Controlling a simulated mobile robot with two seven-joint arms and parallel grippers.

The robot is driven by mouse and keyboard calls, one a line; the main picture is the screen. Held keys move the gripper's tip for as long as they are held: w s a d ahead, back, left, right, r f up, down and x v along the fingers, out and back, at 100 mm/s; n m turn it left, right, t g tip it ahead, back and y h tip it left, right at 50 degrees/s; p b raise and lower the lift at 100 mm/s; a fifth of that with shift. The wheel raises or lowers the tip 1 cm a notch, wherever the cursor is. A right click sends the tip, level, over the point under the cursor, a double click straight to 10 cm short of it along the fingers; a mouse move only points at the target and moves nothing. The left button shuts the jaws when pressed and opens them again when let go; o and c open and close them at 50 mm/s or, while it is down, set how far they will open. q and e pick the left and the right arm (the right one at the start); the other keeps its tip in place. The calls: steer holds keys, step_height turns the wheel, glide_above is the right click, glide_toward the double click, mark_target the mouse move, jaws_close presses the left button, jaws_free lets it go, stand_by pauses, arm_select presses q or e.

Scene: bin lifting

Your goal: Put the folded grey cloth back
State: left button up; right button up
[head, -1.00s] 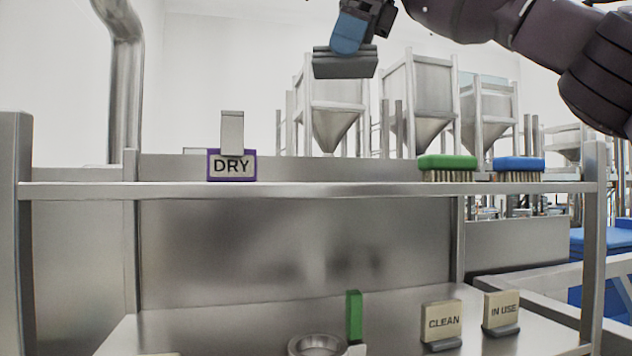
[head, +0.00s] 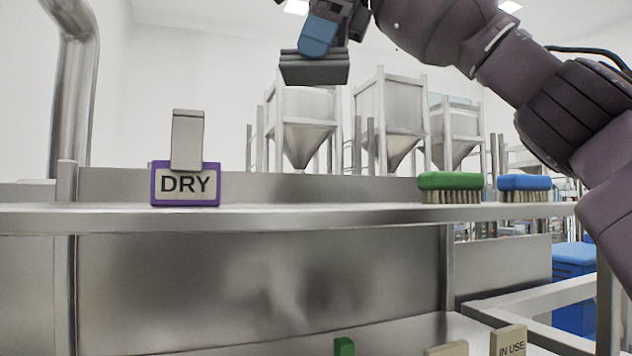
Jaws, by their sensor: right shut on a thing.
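My right gripper (head: 319,38) comes in from the upper right and is shut on the folded grey cloth (head: 314,72). The cloth is a dark grey layered block, held level in the air above the shelf (head: 330,215). It hangs clear of the shelf, to the right of the DRY sign (head: 186,189) and to the left of the brushes. The DRY sign has a purple frame and stands on the shelf with a grey upright block (head: 187,140) at it. My left gripper is not in view.
A green brush (head: 451,182) and a blue brush (head: 525,184) sit on the shelf at the right. The shelf between the sign and the green brush is clear. Below, an IN USE sign (head: 511,345) and a green block (head: 344,347) show at the bottom edge.

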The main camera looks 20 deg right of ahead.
step_height(320, 180, down, 17)
steer(key=shift+r, duration=0.2)
stand_by(0.6)
steer(key=shift+f, duration=0.15)
steer(key=o, duration=0.8)
steer(key=v, duration=1.2)
steer(key=shift+a, duration=0.1)
